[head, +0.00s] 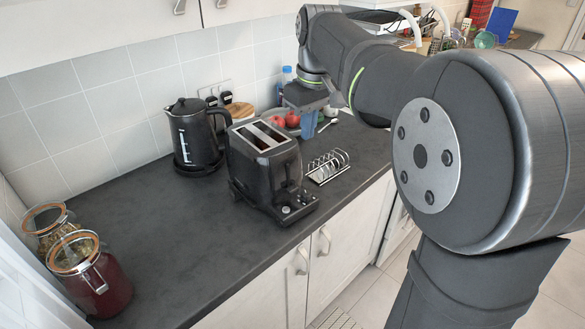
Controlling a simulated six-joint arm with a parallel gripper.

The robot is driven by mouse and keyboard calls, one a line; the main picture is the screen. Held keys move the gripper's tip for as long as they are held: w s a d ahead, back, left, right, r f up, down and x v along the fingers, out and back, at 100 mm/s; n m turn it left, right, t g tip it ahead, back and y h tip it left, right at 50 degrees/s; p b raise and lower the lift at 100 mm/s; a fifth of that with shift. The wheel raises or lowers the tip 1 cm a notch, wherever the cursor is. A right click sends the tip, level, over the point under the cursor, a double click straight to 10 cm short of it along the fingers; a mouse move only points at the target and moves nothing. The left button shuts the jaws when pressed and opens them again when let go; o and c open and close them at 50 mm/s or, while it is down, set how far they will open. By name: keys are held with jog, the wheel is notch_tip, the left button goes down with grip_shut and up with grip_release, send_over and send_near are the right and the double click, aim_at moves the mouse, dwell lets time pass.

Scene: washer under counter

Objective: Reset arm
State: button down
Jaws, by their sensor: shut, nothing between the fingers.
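My arm comes in from the right, large in the foreground of the head view, and bends back over the counter (165,255). My gripper (305,98) is at its far end, above the back part of the counter beyond the toaster. It is small in the view and its fingertips are hard to make out. It is shut and holds nothing.
A black kettle (194,137), a black toaster (268,172) and a wire toast rack (328,166) stand on the counter. Red fruit (292,119) lies near my gripper. Two jars (92,273) stand at the left. Wall cupboards (95,25) hang above.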

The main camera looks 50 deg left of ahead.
jog(key=shift+r, duration=0.7)
jog(key=shift+f, duration=0.1)
notch_tip(320, 180, down, 17)
jog(key=a, duration=0.1)
jog(key=shift+a, duration=0.3)
jog(key=shift+w, duration=0.1)
dwell(0.3)
